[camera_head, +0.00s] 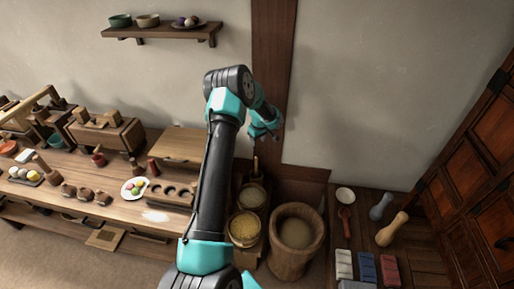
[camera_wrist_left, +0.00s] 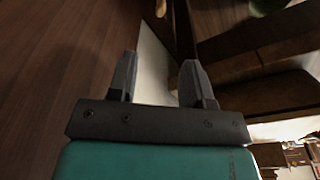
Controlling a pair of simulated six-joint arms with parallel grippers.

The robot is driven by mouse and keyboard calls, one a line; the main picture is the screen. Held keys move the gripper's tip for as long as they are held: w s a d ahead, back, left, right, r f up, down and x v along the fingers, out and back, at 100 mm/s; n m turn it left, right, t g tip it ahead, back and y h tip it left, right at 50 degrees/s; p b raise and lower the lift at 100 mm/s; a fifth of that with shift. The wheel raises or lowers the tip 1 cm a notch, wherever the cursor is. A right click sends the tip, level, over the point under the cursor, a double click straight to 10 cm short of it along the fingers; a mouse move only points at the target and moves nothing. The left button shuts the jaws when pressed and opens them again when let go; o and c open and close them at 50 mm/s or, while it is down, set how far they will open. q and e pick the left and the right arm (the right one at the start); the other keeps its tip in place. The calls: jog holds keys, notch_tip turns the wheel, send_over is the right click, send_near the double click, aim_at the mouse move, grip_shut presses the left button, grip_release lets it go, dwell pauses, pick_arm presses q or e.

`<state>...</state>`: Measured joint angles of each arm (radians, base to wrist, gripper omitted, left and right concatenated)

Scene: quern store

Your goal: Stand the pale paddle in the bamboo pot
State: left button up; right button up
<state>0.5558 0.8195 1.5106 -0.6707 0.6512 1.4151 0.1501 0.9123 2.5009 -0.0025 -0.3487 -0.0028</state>
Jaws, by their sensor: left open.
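My left gripper (camera_head: 268,130) is open and empty, held up in front of the dark wooden post. In the left wrist view its two fingers (camera_wrist_left: 158,78) stand apart with only background between them. I cannot make out a pale paddle for certain; a slim upright wooden handle (camera_head: 256,167) shows behind the grain tubs, below the gripper. I cannot pick out the bamboo pot for certain either; my left arm hides part of the middle of the scene. My right gripper is not in view.
The right table holds a pale dumbbell-shaped pestle (camera_head: 392,230), a grey-blue one (camera_head: 381,206) and coloured blocks. The left bench (camera_head: 120,212) is crowded. A wall shelf (camera_head: 165,30) holds bowls.

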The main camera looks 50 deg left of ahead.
pick_arm(q)
jog(key=shift+d+r, duration=0.15)
jog(key=shift+r, duration=1)
jog(key=shift+d+r, duration=0.15)
jog(key=shift+r, duration=1)
jog(key=s+d+f+m+h, duration=0.2)
jog(key=s+d+f+m, duration=0.3)
jog(key=d, duration=0.8)
jog(key=d+f+m+h, duration=0.25)
jog(key=d+f, duration=0.45)
jog(key=d, duration=0.6)
jog(key=s+d+f+m, duration=0.1)
jog(key=s+d+m, duration=0.6)
jog(key=s+d, duration=0.9)
jog(key=shift+s+d+f+t+h, duration=0.15)
jog(key=shift+s+t+h, duration=0.2)
jog(key=shift+s, duration=0.75)
